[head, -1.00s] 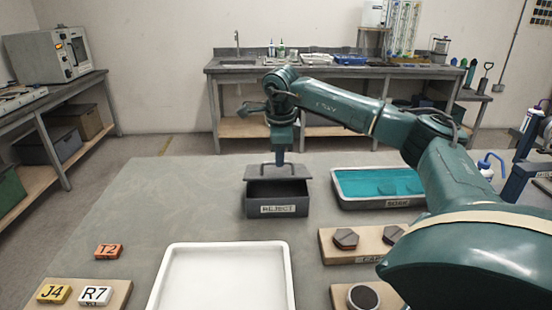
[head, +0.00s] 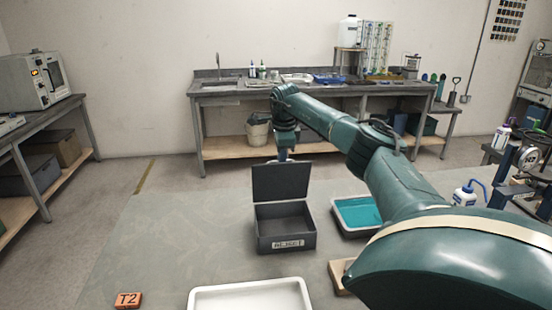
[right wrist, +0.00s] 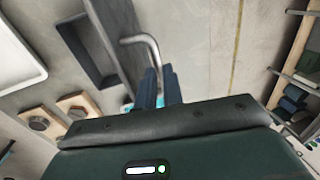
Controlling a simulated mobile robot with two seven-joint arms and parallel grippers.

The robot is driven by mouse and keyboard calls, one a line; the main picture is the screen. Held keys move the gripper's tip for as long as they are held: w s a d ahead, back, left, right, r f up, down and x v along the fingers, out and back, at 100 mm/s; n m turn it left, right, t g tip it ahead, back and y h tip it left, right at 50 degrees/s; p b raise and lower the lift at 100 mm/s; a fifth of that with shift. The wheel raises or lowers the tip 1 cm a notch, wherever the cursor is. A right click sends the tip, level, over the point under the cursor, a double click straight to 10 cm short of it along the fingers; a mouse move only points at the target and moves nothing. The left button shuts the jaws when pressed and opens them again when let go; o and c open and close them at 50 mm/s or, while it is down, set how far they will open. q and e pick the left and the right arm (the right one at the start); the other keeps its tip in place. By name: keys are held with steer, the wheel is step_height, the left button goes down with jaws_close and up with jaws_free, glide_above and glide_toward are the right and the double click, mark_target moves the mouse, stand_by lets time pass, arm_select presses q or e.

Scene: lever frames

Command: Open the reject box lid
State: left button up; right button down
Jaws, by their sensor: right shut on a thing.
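The reject box (head: 285,243) is a dark grey box with a REJECT label on its front, standing on the table. Its lid (head: 280,182) is up, standing about upright at the box's back edge, and the empty-looking inside shows. My right gripper (head: 284,156) is at the lid's top edge, its fingertips mostly hidden behind the lid. In the right wrist view its blue fingers (right wrist: 163,85) are shut on the bent metal lid handle (right wrist: 143,42). The lid (right wrist: 117,35) and the box (right wrist: 78,48) show beside them. My left gripper is not in view.
A tray with teal contents (head: 357,213) stands right of the box, partly behind my right arm. A white tray (head: 250,298) and an orange T2 block (head: 128,300) are in front. The table left of the box is clear.

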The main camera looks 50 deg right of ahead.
steer(key=shift+w+d+f, duration=0.7)
steer(key=shift+w+d, duration=0.05)
steer(key=shift+w, duration=0.25)
steer(key=shift+w+d, duration=0.15)
steer(key=shift+w, duration=0.05)
steer(key=c, duration=1.9)
jaws_free()
steer(key=shift+o, duration=1.4)
steer(key=shift+w+d+f, duration=0.15)
steer(key=shift+w, duration=0.1)
steer(key=shift+o, duration=0.5)
steer(key=shift+s+r, duration=0.15)
steer(key=shift+r, duration=0.05)
